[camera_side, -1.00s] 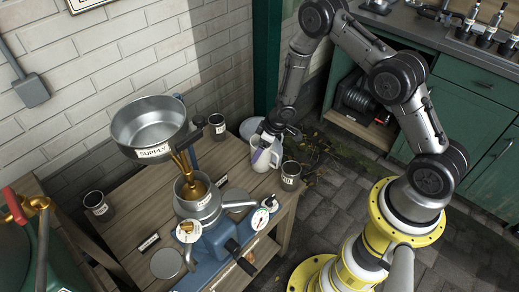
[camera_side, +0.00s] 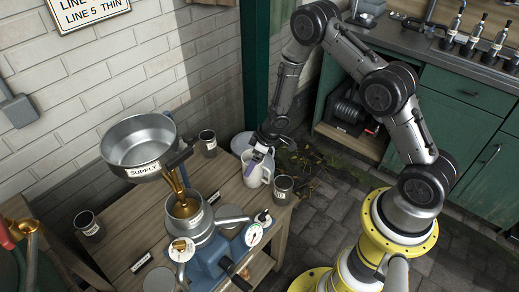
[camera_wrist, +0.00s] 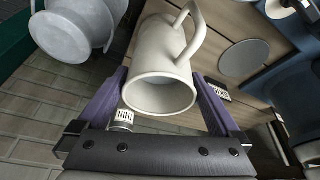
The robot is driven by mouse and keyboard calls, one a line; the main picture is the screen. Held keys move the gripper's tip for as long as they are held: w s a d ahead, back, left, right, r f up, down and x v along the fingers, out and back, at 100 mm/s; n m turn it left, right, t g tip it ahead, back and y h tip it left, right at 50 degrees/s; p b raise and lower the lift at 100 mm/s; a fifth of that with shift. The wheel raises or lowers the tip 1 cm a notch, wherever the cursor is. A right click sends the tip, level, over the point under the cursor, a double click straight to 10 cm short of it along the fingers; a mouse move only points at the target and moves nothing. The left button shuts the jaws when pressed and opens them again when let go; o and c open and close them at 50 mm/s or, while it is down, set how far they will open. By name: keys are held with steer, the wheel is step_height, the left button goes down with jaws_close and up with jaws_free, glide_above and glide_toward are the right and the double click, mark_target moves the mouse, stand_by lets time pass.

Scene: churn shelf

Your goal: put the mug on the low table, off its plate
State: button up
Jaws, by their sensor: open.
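The off-white mug (camera_side: 253,174) appears upright at the back right corner of the wooden table (camera_side: 130,214), its handle to the right. In the wrist view the mug (camera_wrist: 160,60) lies between the two purple fingers, its mouth towards the camera and its handle at the top. My gripper (camera_side: 259,158) is open around the mug; it also shows in the wrist view (camera_wrist: 160,76). Contact between fingers and mug cannot be told. What lies under the mug's base is hard to see.
A dark labelled can (camera_side: 282,190) stands close to the right of the mug, and another can (camera_side: 208,143) stands to its left. A supply pan (camera_side: 138,150) pours golden liquid into a pot (camera_side: 186,215) on blue machinery. A green cabinet (camera_side: 462,115) stands at the right.

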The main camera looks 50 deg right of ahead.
steer(key=v, duration=1)
steer(key=s+d+r+m+t+h, duration=0.1)
steer(key=s+d+r+m+h, duration=0.15)
steer(key=r, duration=0.85)
steer(key=s+d+r+m+t+h, duration=0.1)
steer(key=s+d+r+t+h, duration=0.15)
steer(key=r, duration=0.85)
steer(key=s+a+r+y, duration=0.1)
steer(key=s+a, duration=0.2)
steer(key=s, duration=0.4)
steer(key=s+a+r+g+y, duration=0.1)
steer(key=s+a+r, duration=0.1)
steer(key=s, duration=0.5)
steer(key=s+a+r+y, duration=0.1)
steer(key=s+a+r, duration=0.1)
steer(key=s, duration=0.5)
steer(key=shift+a+m+g+y, duration=0.35)
steer(key=shift+a+m, duration=0.1)
steer(key=shift+a, duration=0.4)
